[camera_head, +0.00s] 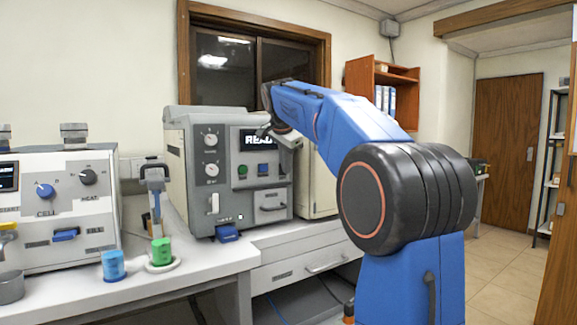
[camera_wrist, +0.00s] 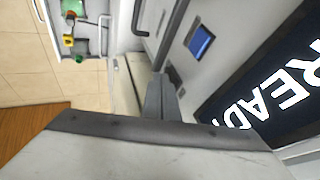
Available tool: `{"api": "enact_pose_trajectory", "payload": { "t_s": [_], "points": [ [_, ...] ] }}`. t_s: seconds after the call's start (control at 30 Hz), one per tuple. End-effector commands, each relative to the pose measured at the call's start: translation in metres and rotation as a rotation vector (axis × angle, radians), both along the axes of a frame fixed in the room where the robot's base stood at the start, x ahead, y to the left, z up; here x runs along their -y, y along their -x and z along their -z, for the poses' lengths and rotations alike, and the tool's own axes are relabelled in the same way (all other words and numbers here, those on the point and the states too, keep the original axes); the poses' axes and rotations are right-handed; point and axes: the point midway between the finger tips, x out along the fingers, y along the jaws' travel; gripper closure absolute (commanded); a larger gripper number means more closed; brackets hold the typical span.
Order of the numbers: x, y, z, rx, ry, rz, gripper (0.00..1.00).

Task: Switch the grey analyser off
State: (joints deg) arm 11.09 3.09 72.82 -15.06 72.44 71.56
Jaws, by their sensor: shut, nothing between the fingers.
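The grey analyser (camera_head: 225,200) stands on the white bench in the head view. Its dark display reads READY, partly covered by my arm in the head view; the display (camera_wrist: 265,95) also fills the right of the wrist view. Below the display are a green button (camera_head: 242,170) and a blue button (camera_head: 262,168); the blue button (camera_wrist: 200,42) also shows in the wrist view. My gripper (camera_wrist: 165,78) is shut and empty, close to the front panel beside the display. I cannot tell whether its tips touch the panel. The green button is not visible in the wrist view.
The analyser's front also has two knobs (camera_head: 211,139), a white lever (camera_head: 214,203) and a drawer (camera_head: 270,206). Another instrument (camera_head: 60,215) stands at the left. Open floor shows at the right.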

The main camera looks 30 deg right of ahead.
Motion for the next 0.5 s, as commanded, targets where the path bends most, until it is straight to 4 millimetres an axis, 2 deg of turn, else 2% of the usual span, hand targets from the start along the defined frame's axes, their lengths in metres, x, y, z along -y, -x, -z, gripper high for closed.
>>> {"api": "enact_pose_trajectory", "payload": {
  "t_s": [0.5],
  "points": [
    [-0.0003, -0.0052, 0.0032, 0.0, 0.0, 0.0, 1.0]
  ]
}}
